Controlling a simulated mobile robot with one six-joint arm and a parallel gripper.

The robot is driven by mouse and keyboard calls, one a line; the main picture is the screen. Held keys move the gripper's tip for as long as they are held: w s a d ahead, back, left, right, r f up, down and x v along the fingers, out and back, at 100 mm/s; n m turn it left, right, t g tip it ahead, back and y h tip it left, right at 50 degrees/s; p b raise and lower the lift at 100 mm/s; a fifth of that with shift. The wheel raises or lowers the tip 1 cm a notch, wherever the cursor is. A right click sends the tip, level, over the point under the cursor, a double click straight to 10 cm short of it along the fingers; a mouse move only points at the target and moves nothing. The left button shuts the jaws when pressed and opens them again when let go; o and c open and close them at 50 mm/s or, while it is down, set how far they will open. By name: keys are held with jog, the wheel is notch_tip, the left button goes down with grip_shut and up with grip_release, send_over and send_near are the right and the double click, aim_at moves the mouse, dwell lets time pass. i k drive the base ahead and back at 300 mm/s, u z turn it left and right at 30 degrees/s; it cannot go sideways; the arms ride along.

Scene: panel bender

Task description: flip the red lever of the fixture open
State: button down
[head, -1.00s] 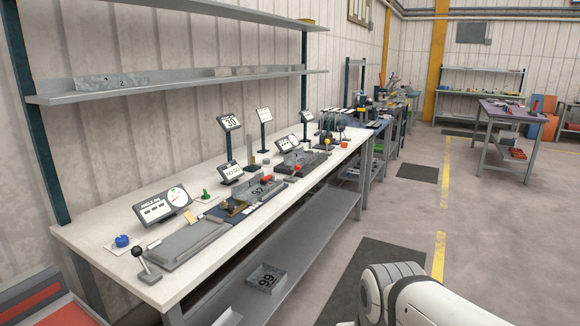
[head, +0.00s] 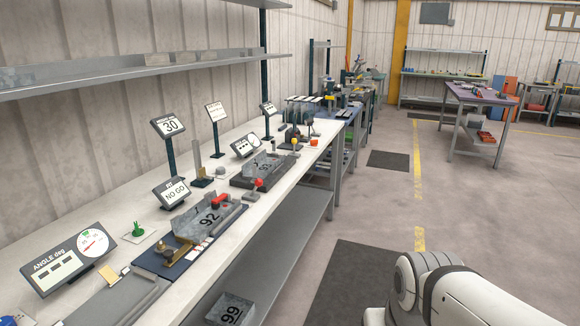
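The fixture has a dark blue base (head: 165,262) on the white bench. A grey bent part marked 92 (head: 207,219) sits on it. A red lever (head: 221,201) lies low at the part's far right side; whether it is clamped down is too small to tell. A brass-coloured block (head: 175,252) stands at the near end of the fixture. My gripper is out of view; only a white link of my arm shows at the bottom right.
Beyond the fixture stands a dark device with a part marked 55 (head: 262,166) and a red ball knob (head: 259,184). A NO GO sign (head: 173,192) and angle display (head: 68,259) stand behind and nearer. A marked bin (head: 232,310) sits below.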

aim_at(259, 182)
jog(key=u, duration=0.3)
jog(key=i, duration=1.15)
jog(key=u, duration=0.7)
jog(key=k, duration=0.85)
jog(key=u, duration=0.15)
jog(key=i, duration=0.9)
jog(key=z, duration=0.05)
